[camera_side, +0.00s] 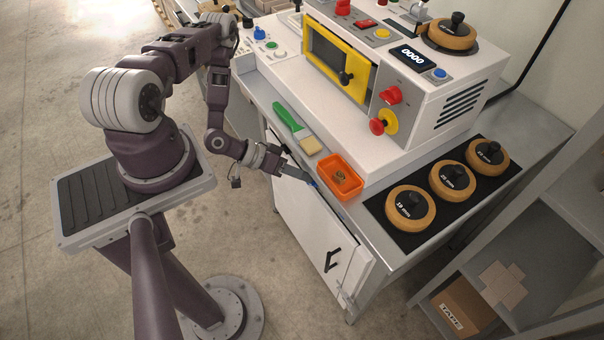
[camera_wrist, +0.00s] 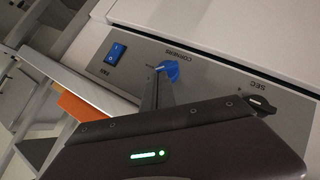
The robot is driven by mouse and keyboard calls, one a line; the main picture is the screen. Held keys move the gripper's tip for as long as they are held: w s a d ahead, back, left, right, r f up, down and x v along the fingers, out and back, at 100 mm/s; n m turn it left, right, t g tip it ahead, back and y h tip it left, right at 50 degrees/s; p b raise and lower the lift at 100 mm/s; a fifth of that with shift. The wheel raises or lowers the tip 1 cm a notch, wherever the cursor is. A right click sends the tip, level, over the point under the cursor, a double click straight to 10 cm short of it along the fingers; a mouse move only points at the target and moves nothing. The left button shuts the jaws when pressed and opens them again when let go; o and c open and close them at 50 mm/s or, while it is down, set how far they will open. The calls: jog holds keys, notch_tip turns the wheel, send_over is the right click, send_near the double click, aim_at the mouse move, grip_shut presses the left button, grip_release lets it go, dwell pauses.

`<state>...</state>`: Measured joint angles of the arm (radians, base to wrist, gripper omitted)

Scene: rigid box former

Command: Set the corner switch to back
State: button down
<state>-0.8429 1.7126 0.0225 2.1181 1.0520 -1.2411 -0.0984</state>
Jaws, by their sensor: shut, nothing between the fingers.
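The corner switch (camera_wrist: 170,70) is a blue knob on a grey panel, under the upside-down word "CORNERS" in the wrist view. A pale mark shows at its left end; I cannot tell which setting it stands at. My gripper (camera_wrist: 159,82) is shut and empty, with its thin fingertips right at the knob's near side. I cannot tell if they touch it. In the side view my gripper (camera_side: 309,181) is at the bench's front edge, beside the orange tray, with a speck of blue at its tips. The knob is otherwise too small or hidden there.
A blue rocker switch (camera_wrist: 115,53) and a black key switch (camera_wrist: 262,104) flank the knob on the panel. The orange tray (camera_side: 352,190) and a green-handled brush (camera_side: 289,119) lie on the bench above. Open floor lies in front of the bench.

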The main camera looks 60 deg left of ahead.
jog(key=shift+d, duration=0.1)
jog(key=shift+d+m+y, duration=0.4)
jog(key=shift+d+y, duration=0.2)
jog(key=shift+d, duration=0.3)
jog(key=shift+d+f, duration=0.15)
jog(key=shift+d, duration=0.15)
dwell(0.5)
